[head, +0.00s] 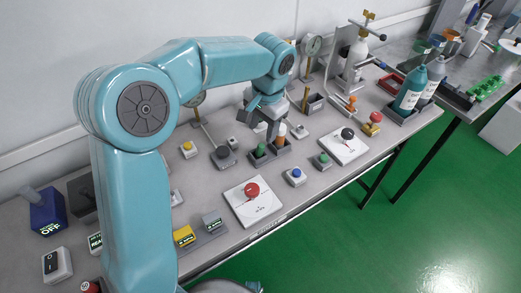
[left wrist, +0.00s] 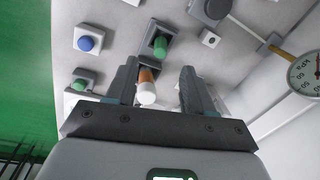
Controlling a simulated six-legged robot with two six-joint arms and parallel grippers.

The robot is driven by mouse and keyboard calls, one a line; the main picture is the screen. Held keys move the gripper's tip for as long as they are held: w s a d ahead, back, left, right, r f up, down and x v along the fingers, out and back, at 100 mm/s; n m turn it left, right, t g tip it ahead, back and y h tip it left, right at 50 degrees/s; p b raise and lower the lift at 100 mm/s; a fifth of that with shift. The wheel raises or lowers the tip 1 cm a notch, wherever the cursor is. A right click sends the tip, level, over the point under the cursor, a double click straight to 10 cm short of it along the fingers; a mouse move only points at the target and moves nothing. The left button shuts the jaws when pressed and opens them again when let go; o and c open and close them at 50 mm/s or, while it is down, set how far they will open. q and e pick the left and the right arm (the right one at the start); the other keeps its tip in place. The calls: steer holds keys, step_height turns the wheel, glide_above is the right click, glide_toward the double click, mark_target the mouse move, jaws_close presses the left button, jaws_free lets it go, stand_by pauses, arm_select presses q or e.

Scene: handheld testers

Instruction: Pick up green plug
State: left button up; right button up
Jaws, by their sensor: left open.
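The green plug (head: 260,151) stands upright in a dark grey holder (head: 257,160) near the middle of the bench. It also shows in the left wrist view (left wrist: 160,45), just beyond my fingertips. My left gripper (head: 266,131) is open above and beside it. An orange-brown plug with a white end (head: 281,131) stands in a neighbouring holder. In the left wrist view this orange plug (left wrist: 147,88) appears between my open fingers (left wrist: 158,70); I cannot tell whether they touch it. My right gripper is out of view.
A blue button (head: 296,174) and a green button (head: 321,159) sit nearer the front edge. A red knob (head: 252,190) on a white plate lies in front. A grey knob unit (head: 223,157) is to the left. Bottles (head: 409,90) stand at right.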

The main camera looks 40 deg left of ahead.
mark_target(261, 146)
arm_select(q)
steer(key=f, duration=0.3)
steer(key=shift+a, duration=0.2)
steer(key=f, duration=0.3)
steer(key=f+b, duration=0.1)
steer(key=f, duration=0.1)
steer(key=shift+w+a, duration=0.3)
jaws_close()
